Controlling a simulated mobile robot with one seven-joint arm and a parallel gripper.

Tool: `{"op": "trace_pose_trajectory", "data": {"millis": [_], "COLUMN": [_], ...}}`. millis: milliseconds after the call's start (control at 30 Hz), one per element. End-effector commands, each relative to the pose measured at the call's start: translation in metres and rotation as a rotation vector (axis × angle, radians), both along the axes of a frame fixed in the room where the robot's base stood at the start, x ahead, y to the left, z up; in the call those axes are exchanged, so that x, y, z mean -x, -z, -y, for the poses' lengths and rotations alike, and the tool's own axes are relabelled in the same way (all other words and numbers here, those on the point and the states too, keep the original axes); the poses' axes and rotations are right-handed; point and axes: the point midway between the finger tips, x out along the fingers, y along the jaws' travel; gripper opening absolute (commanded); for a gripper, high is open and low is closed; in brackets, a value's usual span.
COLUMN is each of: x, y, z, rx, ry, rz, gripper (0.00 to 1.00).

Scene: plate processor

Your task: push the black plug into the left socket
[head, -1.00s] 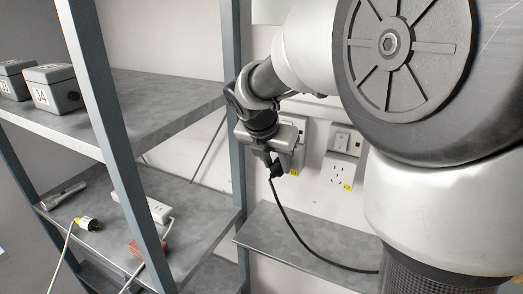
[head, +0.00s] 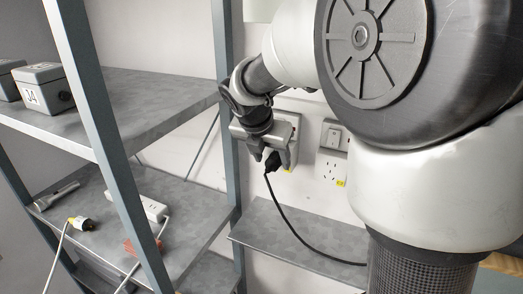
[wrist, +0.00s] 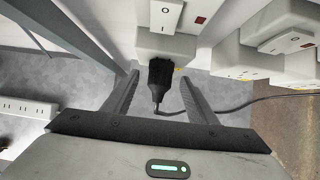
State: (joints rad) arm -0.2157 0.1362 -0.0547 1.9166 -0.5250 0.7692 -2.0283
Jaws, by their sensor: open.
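The black plug (wrist: 158,80) sits against the face of the left socket (wrist: 166,46) in the wrist view, with no clear gap between them; how deep its pins sit is hidden. The plug also shows in the head view (head: 272,162), below the left socket's box (head: 291,119), which is partly covered by my wrist. My gripper (wrist: 160,92) is open, with one finger on each side of the plug and clear space between plug and fingers. It also shows in the head view (head: 274,157). The black cord (head: 298,235) hangs from the plug.
A second socket (head: 331,171) with a switch above it is on the wall to the right. A grey shelf (head: 300,232) lies below. The shelving rack (head: 226,150) at left carries a power strip (head: 150,207), a torch and grey boxes.

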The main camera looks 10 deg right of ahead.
Motion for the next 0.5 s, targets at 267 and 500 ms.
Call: {"op": "trace_pose_trajectory", "data": {"millis": [267, 500], "x": [0.005, 0.026], "y": [-0.012, -0.059], "z": [-0.004, -0.02], "rx": [-0.001, -0.001], "ry": [-0.001, -0.004], "rz": [0.002, 0.006], "gripper": [0.53, 0.53]}}
